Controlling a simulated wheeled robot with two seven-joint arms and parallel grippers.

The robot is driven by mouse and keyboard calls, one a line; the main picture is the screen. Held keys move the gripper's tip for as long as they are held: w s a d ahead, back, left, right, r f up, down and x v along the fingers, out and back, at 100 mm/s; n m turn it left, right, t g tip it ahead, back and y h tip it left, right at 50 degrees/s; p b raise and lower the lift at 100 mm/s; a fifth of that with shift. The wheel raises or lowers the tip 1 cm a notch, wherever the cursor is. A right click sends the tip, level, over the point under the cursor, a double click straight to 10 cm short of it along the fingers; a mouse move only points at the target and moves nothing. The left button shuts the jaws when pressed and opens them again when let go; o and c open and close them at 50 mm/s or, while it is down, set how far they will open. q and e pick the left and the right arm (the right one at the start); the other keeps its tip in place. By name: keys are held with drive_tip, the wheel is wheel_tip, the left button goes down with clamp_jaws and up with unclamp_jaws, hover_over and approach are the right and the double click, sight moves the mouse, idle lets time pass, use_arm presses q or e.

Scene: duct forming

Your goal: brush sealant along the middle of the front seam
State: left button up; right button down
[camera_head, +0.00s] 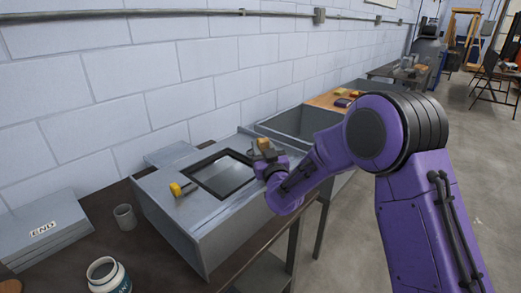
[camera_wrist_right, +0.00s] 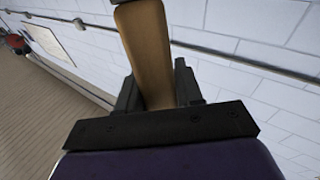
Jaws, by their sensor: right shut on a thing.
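The grey sheet-metal duct (camera_head: 185,225) lies on the dark bench, with a rectangular opening in its top. Its long front side faces the bench's front edge; I cannot make out the seam or any sealant on it. My right gripper (camera_head: 266,158) is over the right end of the duct. In the right wrist view it is shut on a brown wooden handle (camera_wrist_right: 148,50), probably the brush's; the bristles are out of view. An open jar (camera_head: 108,275) with a white and blue label stands at the bench's near left. My left gripper is out of view.
A yellow-ended tool (camera_head: 177,189) lies on the duct's left part. A grey cup (camera_head: 125,216) stands left of the duct, near a sheet stack (camera_head: 40,235) marked END. An open grey bin (camera_head: 300,124) and a wooden board (camera_head: 327,101) with small coloured items are behind. The wall runs along the back.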

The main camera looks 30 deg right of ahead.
drive_tip(key=shift+w+d, duration=0.35)
drive_tip(key=shift+d, duration=0.55)
drive_tip(key=shift+w+d+f+b, duration=0.15)
drive_tip(key=shift+w+d, duration=0.1)
drive_tip(key=shift+d, duration=0.45)
drive_tip(key=shift+w+d+b, duration=0.15)
drive_tip(key=shift+w+d, duration=0.05)
drive_tip(key=shift+d, duration=0.5)
drive_tip(key=shift+w+d, duration=0.3)
drive_tip(key=shift+d, duration=0.5)
drive_tip(key=shift+w+d, duration=0.25)
drive_tip(key=shift+d, duration=0.5)
